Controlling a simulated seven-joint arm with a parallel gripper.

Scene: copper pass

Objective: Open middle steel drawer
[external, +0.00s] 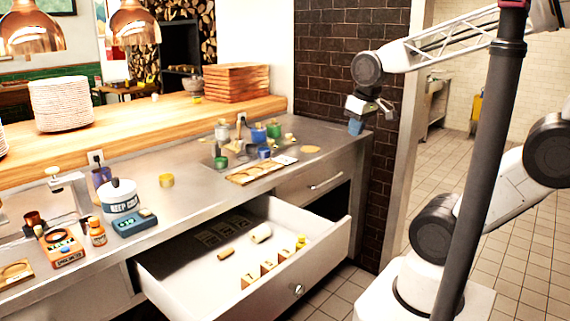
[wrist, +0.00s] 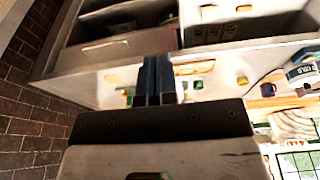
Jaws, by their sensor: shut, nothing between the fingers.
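The steel drawer (external: 322,263) in the middle of the counter front stands pulled far out, with a round knob on its front. Part of an open drawer shows at the top right of the wrist view (wrist: 250,30). My gripper (external: 356,126) is raised above the counter's right end, beside the brick wall, apart from the drawer. Its dark blue fingers (wrist: 158,80) are shut together and empty.
A closed drawer (external: 310,184) with a bar handle is right of the open one. The steel counter (external: 190,205) carries jars, a tub (external: 120,197), a scale and a wooden tray (external: 262,170). A dark brick wall (external: 345,50) stands close behind my gripper. A dark pole crosses the right side.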

